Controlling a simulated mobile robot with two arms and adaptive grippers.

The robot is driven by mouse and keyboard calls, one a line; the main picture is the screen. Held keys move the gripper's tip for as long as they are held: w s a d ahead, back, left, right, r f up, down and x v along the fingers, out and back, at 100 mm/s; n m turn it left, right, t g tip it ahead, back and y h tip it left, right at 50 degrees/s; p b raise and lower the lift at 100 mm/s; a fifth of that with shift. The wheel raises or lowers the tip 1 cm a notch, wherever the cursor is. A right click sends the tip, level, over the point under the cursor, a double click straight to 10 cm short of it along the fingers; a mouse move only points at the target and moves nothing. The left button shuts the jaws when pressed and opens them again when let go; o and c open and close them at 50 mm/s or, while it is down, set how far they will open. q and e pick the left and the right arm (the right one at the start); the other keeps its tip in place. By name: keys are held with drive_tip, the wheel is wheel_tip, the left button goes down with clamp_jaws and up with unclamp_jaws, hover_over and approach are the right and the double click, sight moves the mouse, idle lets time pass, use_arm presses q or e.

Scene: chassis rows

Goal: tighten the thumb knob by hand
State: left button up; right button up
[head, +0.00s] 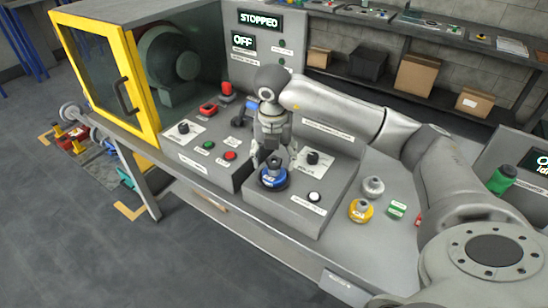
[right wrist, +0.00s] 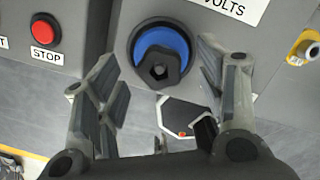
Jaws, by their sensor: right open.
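A black lobed knob (head: 273,163) sits on a blue round base (head: 274,181) on the sloped front of the grey console, and I take it as the thumb knob. In the right wrist view the knob (right wrist: 160,66) is at top centre, with its blue base (right wrist: 165,40) around it. My right gripper (head: 274,157) hangs over the knob, pointing down. In the wrist view its fingers (right wrist: 160,85) are spread, one on each side of the knob, with gaps visible and nothing held. My left gripper is not in view.
A second black knob (head: 313,157) and a white button (head: 314,197) are close by on the same console. A red stop button (right wrist: 43,33) is to the left. A yellow-based piece (head: 361,211) and a grey one (head: 373,187) stand on the bench right of it.

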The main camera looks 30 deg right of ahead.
sight(273, 166)
wheel_tip(273, 166, up, 11)
drive_tip(key=s+a, duration=0.1)
drive_tip(key=shift+s, duration=0.15)
drive_tip(key=shift+a, duration=0.15)
idle(0.4)
